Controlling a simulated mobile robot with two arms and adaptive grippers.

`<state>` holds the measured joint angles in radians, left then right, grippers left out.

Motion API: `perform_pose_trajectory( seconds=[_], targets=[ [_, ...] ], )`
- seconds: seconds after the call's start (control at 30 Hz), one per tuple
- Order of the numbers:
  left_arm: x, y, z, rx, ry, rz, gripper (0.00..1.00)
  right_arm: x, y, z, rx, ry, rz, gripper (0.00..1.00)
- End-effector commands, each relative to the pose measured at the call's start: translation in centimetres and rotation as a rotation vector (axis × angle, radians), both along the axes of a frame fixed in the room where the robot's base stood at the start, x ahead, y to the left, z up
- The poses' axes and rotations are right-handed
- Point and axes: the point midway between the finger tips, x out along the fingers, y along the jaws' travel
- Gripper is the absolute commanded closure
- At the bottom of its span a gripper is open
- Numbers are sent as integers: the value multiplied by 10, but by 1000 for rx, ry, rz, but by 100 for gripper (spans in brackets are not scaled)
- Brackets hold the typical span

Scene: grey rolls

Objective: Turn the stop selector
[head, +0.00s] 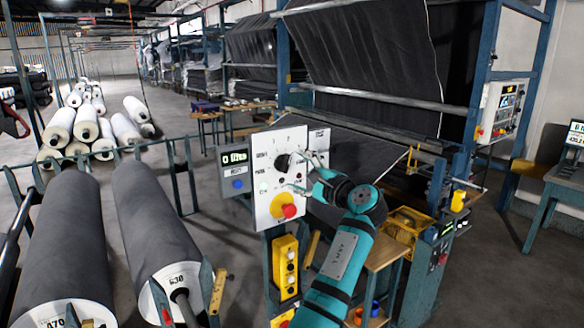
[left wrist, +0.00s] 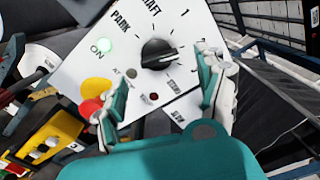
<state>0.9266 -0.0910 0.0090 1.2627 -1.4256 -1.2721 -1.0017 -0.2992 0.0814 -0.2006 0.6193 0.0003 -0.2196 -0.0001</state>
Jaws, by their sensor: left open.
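The selector is a black round knob (left wrist: 157,53) with a white pointer mark, on a white panel (head: 262,190) marked PARK, a partly cut-off word ending in AFT, and numbers. In the head view the knob (head: 283,162) shows just left of my gripper. My left gripper (head: 307,172) is open in front of the panel. In the left wrist view its two teal fingers (left wrist: 162,85) are spread, one lower left and one lower right of the knob, with nothing between them. I cannot tell whether a finger touches the panel. My right gripper is not in view.
A yellow button box (head: 286,268) hangs below. Large grey rolls (head: 158,220) lie at left. A machine with dark fabric (head: 365,60) stands behind.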

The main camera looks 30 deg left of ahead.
Motion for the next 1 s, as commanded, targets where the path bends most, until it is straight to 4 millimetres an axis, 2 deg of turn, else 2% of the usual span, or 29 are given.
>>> perform_pose_trajectory(
  seconds=[0.03,0.2,0.4,1.0],
  targets=[
    [-4,-12,0,-1,-1,-3,27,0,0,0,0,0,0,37],
    [-18,-43,0,-2,0,-2,27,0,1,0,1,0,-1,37],
    [-27,-64,-1,0,1,0,27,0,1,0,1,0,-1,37],
    [-28,-68,-2,-2,3,-1,27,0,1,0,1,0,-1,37]
  ],
)
